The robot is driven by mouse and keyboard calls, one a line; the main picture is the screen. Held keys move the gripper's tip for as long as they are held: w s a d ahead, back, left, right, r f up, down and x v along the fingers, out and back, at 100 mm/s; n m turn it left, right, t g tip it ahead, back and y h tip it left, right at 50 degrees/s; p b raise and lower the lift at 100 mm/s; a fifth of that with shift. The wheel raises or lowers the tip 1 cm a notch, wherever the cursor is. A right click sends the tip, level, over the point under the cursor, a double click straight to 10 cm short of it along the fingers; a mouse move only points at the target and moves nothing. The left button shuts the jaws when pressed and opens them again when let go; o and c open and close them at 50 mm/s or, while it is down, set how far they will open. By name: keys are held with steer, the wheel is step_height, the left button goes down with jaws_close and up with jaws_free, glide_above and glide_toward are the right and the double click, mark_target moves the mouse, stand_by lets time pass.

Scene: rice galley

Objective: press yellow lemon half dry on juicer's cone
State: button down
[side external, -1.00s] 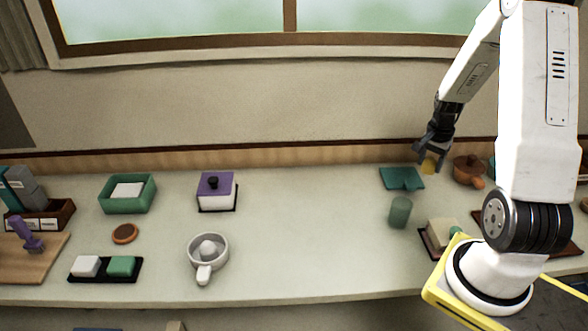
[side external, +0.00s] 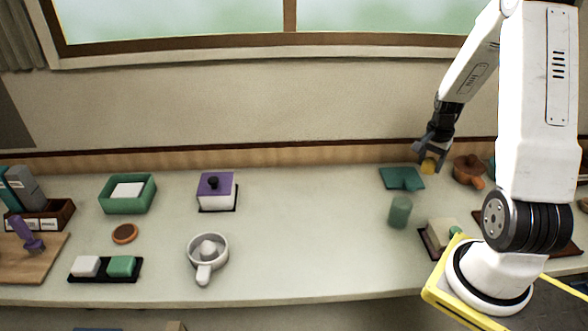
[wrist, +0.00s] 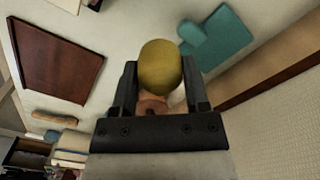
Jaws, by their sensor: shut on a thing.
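My gripper (side external: 430,163) is at the back right of the counter, shut on the yellow lemon half (side external: 429,167). In the wrist view the lemon half (wrist: 160,66) sits between the two dark fingers of my gripper (wrist: 160,88), its rounded yellow side showing. It is held above the counter, near the teal cloth. The white juicer (side external: 207,251) stands at the front, left of the middle, with its pale cone in the bowl and its handle towards the front. The juicer is far to the left of my gripper and empty of fruit as far as I can see.
A teal cloth (side external: 401,178), a brown pot (side external: 468,168) and a green cup (side external: 400,211) are near my gripper. A purple-lidded box (side external: 217,190) stands behind the juicer. A green box (side external: 128,194) stands farther left. The counter between juicer and cup is clear.

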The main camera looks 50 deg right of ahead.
steer(key=w+a+n, duration=0.3)
steer(key=w+a, duration=0.6)
steer(key=w, duration=0.4)
steer(key=w+a+n, duration=0.2)
steer(key=w+a, duration=0.7)
steer(key=w, duration=0.3)
steer(key=n, duration=0.5)
glide_above(207, 243)
steer(key=shift+w+f, duration=0.25)
steer(key=shift+f, duration=0.25)
steer(key=shift+f, duration=0.15)
steer(key=shift+f, duration=2.75)
steer(key=shift+s+f, duration=0.15)
steer(key=shift+f, duration=0.9)
